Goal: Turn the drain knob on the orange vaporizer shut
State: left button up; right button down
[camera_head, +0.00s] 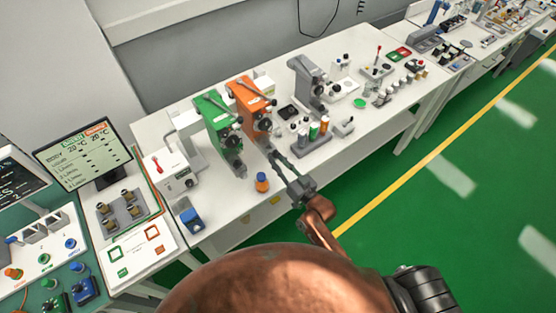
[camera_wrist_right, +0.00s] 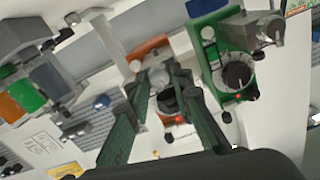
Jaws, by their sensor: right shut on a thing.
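The orange vaporizer (camera_head: 243,97) stands on the white bench, just right of the green vaporizer (camera_head: 213,112). My right gripper (camera_head: 273,154) reaches in from the front to the low front of the orange vaporizer. In the right wrist view, the orange vaporizer's body (camera_wrist_right: 150,44) shows behind the fingers, with the green one (camera_wrist_right: 240,75) to the right. There my right gripper (camera_wrist_right: 164,78) is closed around a small part at the vaporizer's front, the drain knob. The fingers hide most of the knob, so its turn angle cannot be told. My left gripper is not in view.
A grey stand (camera_head: 307,85) and small bottles are to the right. A monitor (camera_head: 83,155) is at the left. Green floor (camera_head: 400,220) is open at the right.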

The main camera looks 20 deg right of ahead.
jog(key=c, duration=1.7)
grip_release()
jog(key=shift+s, duration=0.1)
jog(key=v, duration=1.2)
